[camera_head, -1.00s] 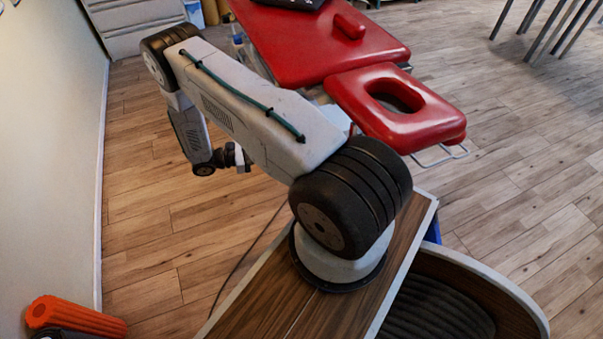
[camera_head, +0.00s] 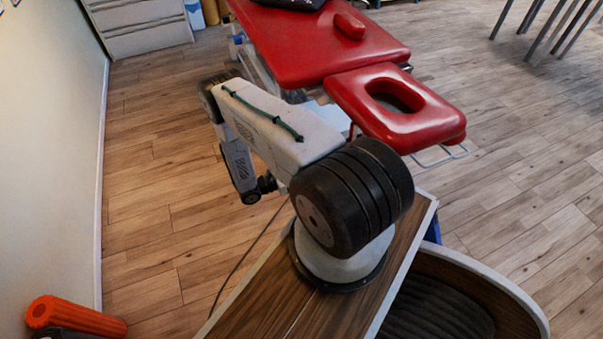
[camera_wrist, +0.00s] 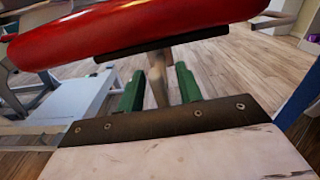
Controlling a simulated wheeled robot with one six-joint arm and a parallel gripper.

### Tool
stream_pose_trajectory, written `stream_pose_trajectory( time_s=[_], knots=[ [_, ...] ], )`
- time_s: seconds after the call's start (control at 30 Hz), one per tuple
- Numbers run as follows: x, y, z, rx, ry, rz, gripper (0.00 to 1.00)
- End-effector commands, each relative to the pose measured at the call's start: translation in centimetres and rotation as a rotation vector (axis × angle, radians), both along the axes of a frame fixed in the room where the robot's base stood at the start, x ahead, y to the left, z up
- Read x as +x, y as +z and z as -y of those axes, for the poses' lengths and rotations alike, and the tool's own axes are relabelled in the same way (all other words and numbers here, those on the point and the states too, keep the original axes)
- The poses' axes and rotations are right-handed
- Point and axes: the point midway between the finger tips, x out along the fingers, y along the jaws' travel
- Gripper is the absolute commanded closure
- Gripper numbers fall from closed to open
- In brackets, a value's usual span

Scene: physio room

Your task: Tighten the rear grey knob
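The red treatment table (camera_head: 310,50) has a red headrest (camera_head: 440,125) with an oval hole at its near end. In the wrist view, a red padded edge (camera_wrist: 140,30) spans the top, with a dark strip under it. My gripper (camera_wrist: 159,88) shows there as two green fingers, spread apart below the pad. A tan post or bar appears between them in the picture; I cannot tell whether they touch it. I cannot make out a grey knob in either view. In the head view my own arm hides the fingers.
A pale metal frame (camera_wrist: 65,98) stands left of the fingers in the wrist view. An orange roller (camera_head: 75,317) lies at the lower left, by the wall (camera_head: 50,130). Drawers (camera_head: 145,30) stand at the back left. Wooden floor (camera_head: 150,210) is clear left of my arm.

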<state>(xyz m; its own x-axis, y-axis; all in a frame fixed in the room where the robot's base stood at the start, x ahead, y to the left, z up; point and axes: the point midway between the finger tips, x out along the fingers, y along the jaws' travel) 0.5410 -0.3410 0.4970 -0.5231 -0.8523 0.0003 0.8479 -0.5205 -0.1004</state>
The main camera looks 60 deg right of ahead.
Motion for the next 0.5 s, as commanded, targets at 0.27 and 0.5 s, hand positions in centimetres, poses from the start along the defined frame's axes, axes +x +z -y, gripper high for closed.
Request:
stream_pose_trajectory(
  time_s=[0.27, 0.5],
  knots=[
    [-0.26, 0.01, 0.45, 0.0, 0.001, 0.0, 0.65],
    [-0.25, 0.01, 0.42, 0.0, 0.001, 0.0, 1.0]
  ],
)
